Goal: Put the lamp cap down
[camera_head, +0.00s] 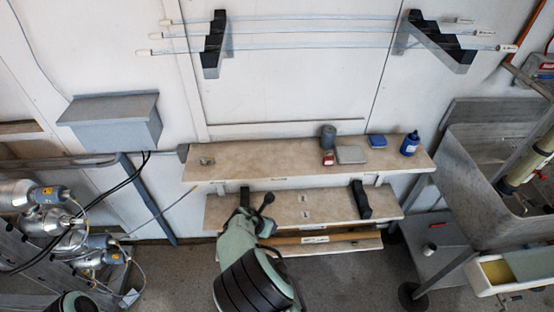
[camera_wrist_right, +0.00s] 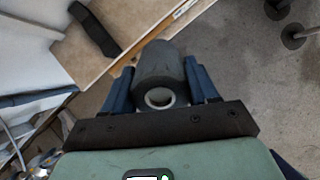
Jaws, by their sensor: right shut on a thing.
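The lamp cap (camera_wrist_right: 157,66) is a dark grey cylinder with a pale ring around a hole in its near end. In the right wrist view my right gripper (camera_wrist_right: 159,78) is shut on it, one blue finger on each side. The cap is held in front of the lower shelf, with floor behind it. In the head view my right arm comes up from the bottom centre and its gripper (camera_head: 264,213) is at the lower shelf's front edge; the cap cannot be made out clearly there. My left gripper is not in view.
The upper shelf (camera_head: 240,155) bears a grey cylinder (camera_head: 328,136), a red item, a grey flat box, a blue box and a blue bottle (camera_head: 410,144). A metal sink (camera_head: 470,150) stands at right.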

